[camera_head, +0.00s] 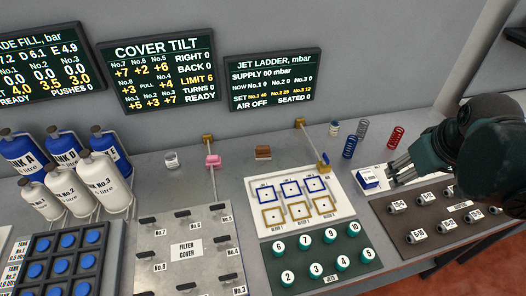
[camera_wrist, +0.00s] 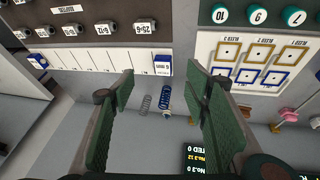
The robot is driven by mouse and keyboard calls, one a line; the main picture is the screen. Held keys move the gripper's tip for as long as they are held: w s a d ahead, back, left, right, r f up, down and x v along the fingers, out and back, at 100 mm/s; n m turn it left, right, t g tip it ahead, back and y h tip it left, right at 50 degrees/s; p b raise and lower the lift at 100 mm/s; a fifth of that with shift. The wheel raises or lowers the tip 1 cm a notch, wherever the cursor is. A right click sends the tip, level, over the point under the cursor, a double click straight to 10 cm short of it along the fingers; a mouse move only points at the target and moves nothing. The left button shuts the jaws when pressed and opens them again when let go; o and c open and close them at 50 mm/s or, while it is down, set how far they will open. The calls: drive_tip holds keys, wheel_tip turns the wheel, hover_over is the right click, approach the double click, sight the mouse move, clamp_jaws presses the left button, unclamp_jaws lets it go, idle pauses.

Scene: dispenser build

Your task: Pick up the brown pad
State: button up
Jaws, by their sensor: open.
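The brown pad (camera_head: 263,152) is a small block on the grey bench in the head view, behind the white board with blue and tan squares. My gripper (camera_head: 391,172) is well to the right of the brown pad, over the white strip. In the wrist view my gripper (camera_wrist: 162,85) has its two green-faced fingers wide apart with nothing between them.
Blue (camera_head: 349,147), grey (camera_head: 362,131) and red (camera_head: 397,137) springs stand upright near my gripper. A blue block (camera_head: 368,180) sits on the white strip. Screens line the wall behind. Bench around the brown pad is bare.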

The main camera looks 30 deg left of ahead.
drive_tip(key=w+a+n+g+p, duration=0.15)
drive_tip(key=w+a+n, duration=0.4)
drive_tip(key=a, duration=0.65)
drive_tip(key=n+g+h+p, duration=0.1)
drive_tip(key=n+g+p, duration=0.2)
drive_tip(key=n+p, duration=0.6)
hover_over(263, 146)
drive_tip(key=d+b, duration=0.1)
drive_tip(key=b, duration=0.1)
wheel_tip(263, 146, down, 15)
drive_tip(key=shift+w+d+r+n, duration=0.1)
drive_tip(key=shift+n, duration=1.05)
drive_tip(key=shift+s+a+f, duration=0.2)
drive_tip(key=shift+a+f, duration=0.2)
drive_tip(key=shift+a, duration=0.15)
drive_tip(key=shift+f, duration=0.1)
drive_tip(key=shift+f, duration=1.2)
drive_tip(key=shift+f, duration=0.1)
